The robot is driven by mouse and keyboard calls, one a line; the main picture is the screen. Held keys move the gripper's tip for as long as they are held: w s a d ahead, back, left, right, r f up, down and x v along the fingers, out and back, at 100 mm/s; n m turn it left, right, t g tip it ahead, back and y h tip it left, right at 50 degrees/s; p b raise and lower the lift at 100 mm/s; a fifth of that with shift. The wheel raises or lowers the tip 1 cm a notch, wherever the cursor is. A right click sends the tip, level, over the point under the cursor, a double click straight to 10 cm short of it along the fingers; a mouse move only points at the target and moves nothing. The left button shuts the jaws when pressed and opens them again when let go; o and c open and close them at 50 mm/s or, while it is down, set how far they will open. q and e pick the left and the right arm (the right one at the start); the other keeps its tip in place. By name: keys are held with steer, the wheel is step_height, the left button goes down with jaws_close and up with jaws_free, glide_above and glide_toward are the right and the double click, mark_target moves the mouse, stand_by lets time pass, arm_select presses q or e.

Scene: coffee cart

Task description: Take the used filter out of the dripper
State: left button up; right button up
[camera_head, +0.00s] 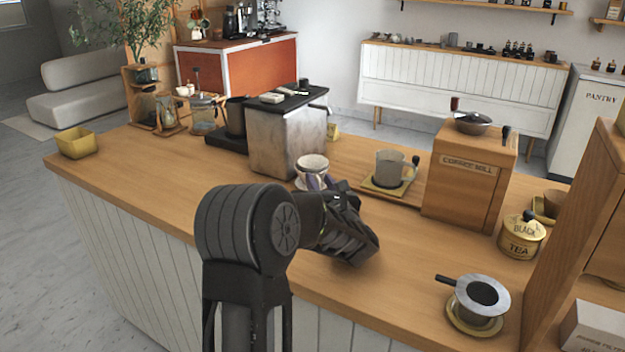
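A white dripper-like cup (312,163) stands on the counter in front of the grey metal box, near the middle of the view. Its lower part is partly covered by my gripper, and I cannot see a used filter in it. My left gripper (320,183) reaches in from the bottom, with its fingertips at the front of the white cup. My wrist hides much of the fingers, so I cannot tell whether they touch the cup or are open. My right gripper is not in view.
A glass jug (389,167) on a tray and the wooden coffee mill (466,180) stand to the right. A yellow bin (76,143) is at the left end. The counter's left front is clear.

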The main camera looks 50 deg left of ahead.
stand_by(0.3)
arm_select(q)
jaws_close()
stand_by(1.3)
